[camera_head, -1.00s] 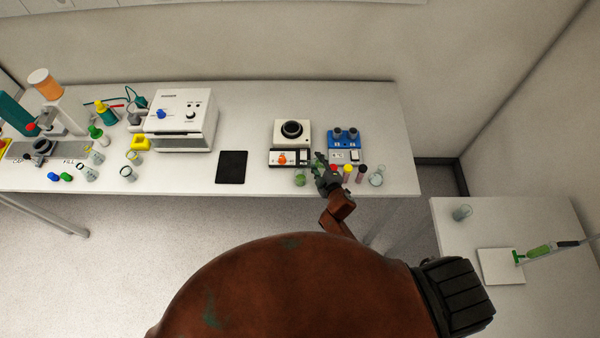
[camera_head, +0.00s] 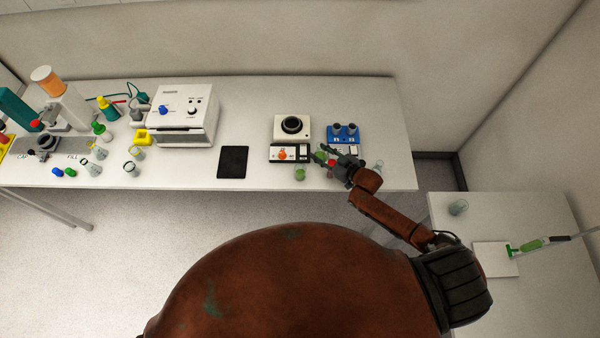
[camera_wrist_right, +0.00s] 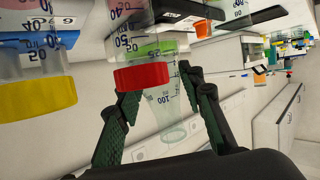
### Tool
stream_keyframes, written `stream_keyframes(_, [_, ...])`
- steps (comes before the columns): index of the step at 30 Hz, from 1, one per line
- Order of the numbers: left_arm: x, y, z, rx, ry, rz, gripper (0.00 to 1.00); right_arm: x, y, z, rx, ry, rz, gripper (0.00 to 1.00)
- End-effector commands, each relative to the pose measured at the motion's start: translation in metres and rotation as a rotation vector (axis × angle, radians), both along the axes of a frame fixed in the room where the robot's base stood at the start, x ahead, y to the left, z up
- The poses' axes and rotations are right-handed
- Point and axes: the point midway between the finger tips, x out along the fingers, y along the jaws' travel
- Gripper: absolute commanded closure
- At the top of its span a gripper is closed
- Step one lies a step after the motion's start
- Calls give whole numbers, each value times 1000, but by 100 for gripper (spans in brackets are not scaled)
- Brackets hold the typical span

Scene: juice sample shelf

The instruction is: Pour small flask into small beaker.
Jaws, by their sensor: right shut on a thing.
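My right gripper (camera_head: 335,163) is shut on a small clear flask near the right part of the bench. In the right wrist view the graduated flask (camera_wrist_right: 165,98) stands between the two finger pads (camera_wrist_right: 160,112), with green liquid at its wide end. In the head view the flask's green content (camera_head: 320,157) shows at the fingertips. A small glass vessel with green content (camera_head: 300,174) stands on the bench left of the gripper. Another clear glass vessel (camera_head: 378,168) stands to its right, partly behind my wrist. I cannot tell which is the small beaker. My left gripper is out of view.
A white device with a round black top (camera_head: 292,128) and a blue device (camera_head: 343,134) stand behind. Capped vials, one red (camera_wrist_right: 140,76) and one yellow (camera_wrist_right: 38,97), are close by the gripper. A black pad (camera_head: 233,162) lies left. A side table (camera_head: 540,290) holds another glass.

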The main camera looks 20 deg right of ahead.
Motion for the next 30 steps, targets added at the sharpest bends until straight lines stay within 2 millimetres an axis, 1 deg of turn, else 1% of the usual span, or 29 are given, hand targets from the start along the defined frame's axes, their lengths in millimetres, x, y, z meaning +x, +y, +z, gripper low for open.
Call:
stream_keyframes(1, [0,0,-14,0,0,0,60,2,-8,-7,52,13,1,91])
stream_keyframes(2, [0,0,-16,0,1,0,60,2,-7,-8,77,20,1,91])
stream_keyframes(9, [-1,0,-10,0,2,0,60,2,-7,-2,84,20,-1,91])
stream_keyframes(22, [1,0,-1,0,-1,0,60,10,-40,24,80,20,0,91])
stream_keyframes(30, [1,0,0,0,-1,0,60,11,-44,27,82,21,0,91])
